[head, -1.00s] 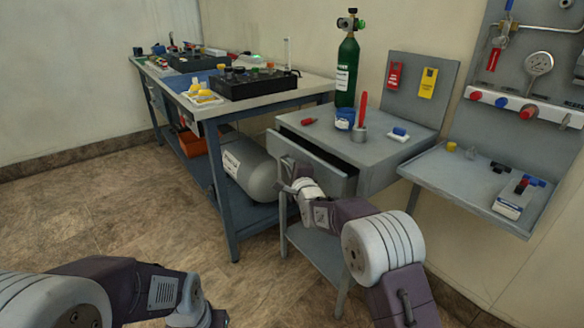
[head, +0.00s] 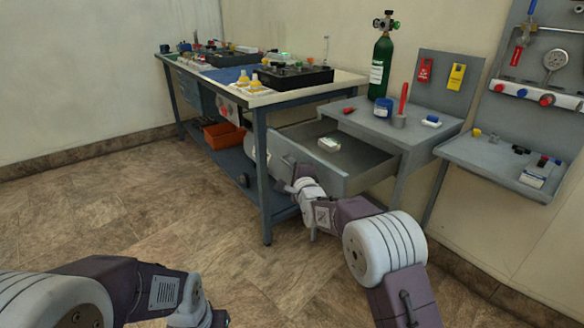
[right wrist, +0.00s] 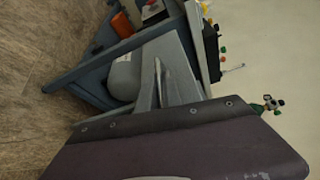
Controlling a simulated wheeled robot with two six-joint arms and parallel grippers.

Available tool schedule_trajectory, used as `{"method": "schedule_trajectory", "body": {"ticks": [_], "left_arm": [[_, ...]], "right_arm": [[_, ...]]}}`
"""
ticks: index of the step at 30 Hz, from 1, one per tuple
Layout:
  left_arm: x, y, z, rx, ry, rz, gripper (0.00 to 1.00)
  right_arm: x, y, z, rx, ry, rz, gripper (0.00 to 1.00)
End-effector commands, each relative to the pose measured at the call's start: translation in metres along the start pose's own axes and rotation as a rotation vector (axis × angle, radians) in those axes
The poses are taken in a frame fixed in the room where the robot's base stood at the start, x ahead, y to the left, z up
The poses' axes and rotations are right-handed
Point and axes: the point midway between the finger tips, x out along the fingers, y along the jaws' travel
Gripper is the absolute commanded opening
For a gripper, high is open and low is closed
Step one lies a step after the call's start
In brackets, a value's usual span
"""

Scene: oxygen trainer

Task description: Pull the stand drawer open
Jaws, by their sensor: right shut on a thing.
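The grey stand (head: 372,125) is at the centre right in the head view. Its drawer (head: 318,176) is pulled well out to the left, showing a small pale box (head: 329,145) inside. My right gripper (head: 292,176) is at the drawer's front face and shut on the drawer handle, whose grip is mostly hidden by the gripper. The right wrist view shows the drawer front (right wrist: 173,70) close up, with the fingers largely hidden. My left arm is at the lower left, but its gripper is not clearly visible.
A blue workbench (head: 262,170) stands left of the drawer, its leg close by. A green cylinder (head: 381,65), a blue-lidded jar (head: 382,107) and a red-handled tool (head: 403,98) stand on the stand top. A wall shelf (head: 500,160) is to the right. The floor in front is clear.

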Motion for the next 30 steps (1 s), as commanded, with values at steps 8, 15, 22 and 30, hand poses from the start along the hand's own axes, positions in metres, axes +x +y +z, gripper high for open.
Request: {"method": "schedule_trajectory", "body": {"ticks": [8, 15, 22, 30], "left_arm": [[0.0, 0.0, 0.0, 0.0, 0.0, 0.0, 0.36], [0.0, 0.0, 0.0, 0.0, 0.0, 0.0, 0.36], [-0.002, 0.0, 0.0, 0.0, 0.0, 0.0, 0.36], [-0.015, 0.0, -0.002, 0.0, 0.0, 0.0, 0.36]], "right_arm": [[0.0, 0.001, -0.001, 0.0, 0.001, 0.002, 0.0], [0.0, 0.0, 0.0, 0.0, 0.001, 0.001, 0.31], [-0.003, -0.001, 0.0, 0.0, 0.0, 0.0, 0.31], [-0.042, -0.003, 0.001, 0.0, 0.0, 0.002, 0.31]]}}
